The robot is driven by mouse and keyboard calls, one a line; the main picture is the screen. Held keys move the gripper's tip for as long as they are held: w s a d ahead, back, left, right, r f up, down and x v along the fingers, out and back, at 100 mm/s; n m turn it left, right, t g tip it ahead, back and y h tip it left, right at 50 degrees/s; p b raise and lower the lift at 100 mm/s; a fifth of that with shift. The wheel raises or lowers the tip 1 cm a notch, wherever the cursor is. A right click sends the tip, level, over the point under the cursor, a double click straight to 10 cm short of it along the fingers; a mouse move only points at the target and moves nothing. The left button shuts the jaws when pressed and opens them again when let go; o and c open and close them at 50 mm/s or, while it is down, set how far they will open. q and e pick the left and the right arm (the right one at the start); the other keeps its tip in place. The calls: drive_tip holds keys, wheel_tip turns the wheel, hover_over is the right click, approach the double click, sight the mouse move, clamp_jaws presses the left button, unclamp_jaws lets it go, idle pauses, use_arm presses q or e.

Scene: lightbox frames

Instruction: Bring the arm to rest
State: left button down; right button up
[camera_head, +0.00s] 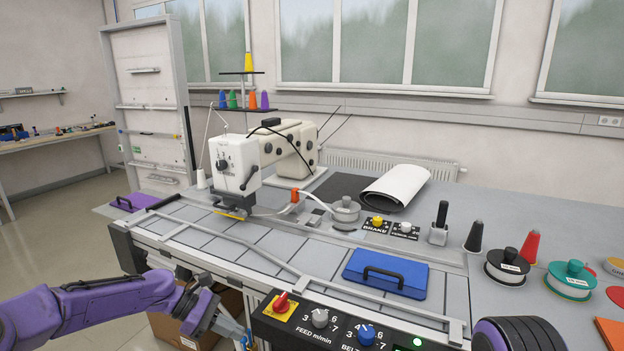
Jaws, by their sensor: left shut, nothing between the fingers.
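My left arm is purple and comes in from the lower left. My left gripper (240,333) hangs low in front of the table's near edge, beside the control panel, and points down to the right. It is shut and holds nothing. Its tips are small and partly hard to make out. My right gripper is not in view.
The grey table (230,245) carries a white sewing machine (232,163), a blue case (386,272), a white roll (397,185) and several spools (571,278). The control panel (340,322) runs along the front edge. A cardboard box (190,325) stands below, behind my left gripper.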

use_arm(q)
drive_tip(key=s+d+f+m+y+b, duration=0.1)
drive_tip(key=s+d+f+y, duration=0.15)
drive_tip(key=s+f, duration=0.75)
drive_tip(key=s+d+f+m+y+b, duration=0.1)
drive_tip(key=s+d+f+y, duration=0.15)
drive_tip(key=s+f, duration=0.75)
drive_tip(key=s+a+f+m+t+y, duration=0.25)
drive_tip(key=s+a+f+y, duration=0.35)
drive_tip(key=f, duration=0.4)
drive_tip(key=s+a+r+m+y+b, duration=0.1)
drive_tip(key=s+a+m, duration=0.2)
drive_tip(key=s+a, duration=0.2)
drive_tip(key=s+a+r+m+t+y, duration=0.1)
drive_tip(key=s+a+r+m+y, duration=0.1)
drive_tip(key=s+a, duration=0.3)
drive_tip(key=shift+s+a+r+m+y+b, duration=0.35)
drive_tip(key=shift+s+m, duration=0.2)
drive_tip(key=shift+s, duration=0.4)
